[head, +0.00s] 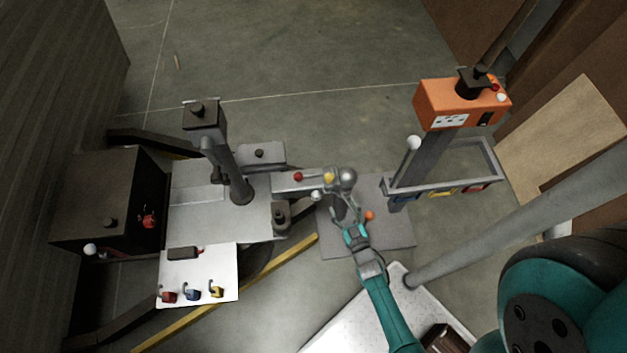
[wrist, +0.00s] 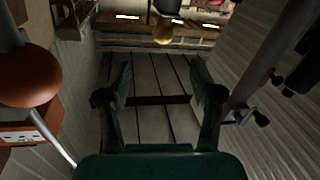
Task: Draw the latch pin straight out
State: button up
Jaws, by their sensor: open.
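A grey coupler arm (head: 300,186) with a round metal end (head: 347,177) reaches over a grey floor plate (head: 392,236) in the head view. It carries a red knob (head: 298,176) and a yellow knob (head: 329,177); I cannot tell for sure which part is the latch pin. My gripper (head: 348,214) is just below the coupler's round end, beside an orange ball (head: 369,215). In the wrist view, my gripper (wrist: 161,68) has its fingers spread with nothing between them. A yellow ball (wrist: 163,33) shows beyond the fingertips, apart from them.
An orange box (head: 462,102) on a post stands at right, with a grey rack (head: 440,189) below. A white panel (head: 200,275) with several small coloured padlock-like items lies at lower left. A dark box (head: 108,205) stands at left. The concrete floor behind (head: 290,60) is mostly clear.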

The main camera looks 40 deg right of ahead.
aim_at(329, 178)
jog(key=x, duration=1.2)
jog(key=shift+w+a+f, duration=0.1)
jog(key=shift+w+a, duration=0.05)
jog(key=shift+w, duration=0.1)
grip_shut()
